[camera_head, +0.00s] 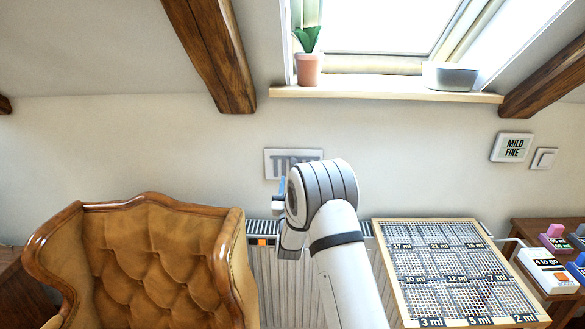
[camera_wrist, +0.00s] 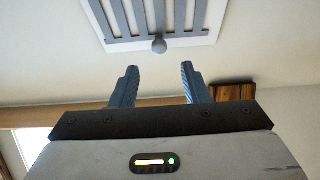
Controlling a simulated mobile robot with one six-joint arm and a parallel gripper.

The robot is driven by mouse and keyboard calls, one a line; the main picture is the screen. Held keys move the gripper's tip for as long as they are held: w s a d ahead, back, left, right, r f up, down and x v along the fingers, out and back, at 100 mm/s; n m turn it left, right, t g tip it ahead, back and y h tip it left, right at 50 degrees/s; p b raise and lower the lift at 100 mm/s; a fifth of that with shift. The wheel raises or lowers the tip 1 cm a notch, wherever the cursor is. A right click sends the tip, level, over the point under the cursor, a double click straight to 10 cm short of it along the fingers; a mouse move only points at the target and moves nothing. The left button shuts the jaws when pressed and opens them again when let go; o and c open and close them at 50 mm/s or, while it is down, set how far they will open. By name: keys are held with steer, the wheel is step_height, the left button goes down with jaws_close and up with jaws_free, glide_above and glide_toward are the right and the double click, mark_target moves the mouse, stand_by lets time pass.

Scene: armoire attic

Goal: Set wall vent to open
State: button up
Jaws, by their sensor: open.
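The wall vent (camera_head: 291,156) is a white frame with grey slats on the wall above the radiator. In the head view my arm hides its lower right part. In the wrist view the vent (camera_wrist: 150,18) fills the top, with a round grey knob (camera_wrist: 159,45) at its lower edge. Gaps show as light strips between the slats. My gripper (camera_wrist: 158,72) is open and empty, its two fingers pointing at the vent on either side of the knob's line. The knob appears just beyond the fingertips, apart from them. The fingers show only partly in the head view.
A tufted leather armchair (camera_head: 150,255) stands at left. A radiator (camera_head: 268,285) is below the vent. A framed grid panel (camera_head: 455,272) is right of my arm. A windowsill (camera_head: 385,91) with a potted plant (camera_head: 309,67) is above. A small display (camera_head: 512,147) hangs at right.

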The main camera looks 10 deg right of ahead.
mark_target(293, 162)
steer(key=p+x, duration=0.2)
steer(key=x, duration=0.5)
steer(key=shift+w+d+r, duration=0.1)
steer(key=shift+w+r, duration=0.05)
steer(key=shift+w, duration=0.05)
steer(key=shift+c, duration=0.3)
jaws_close()
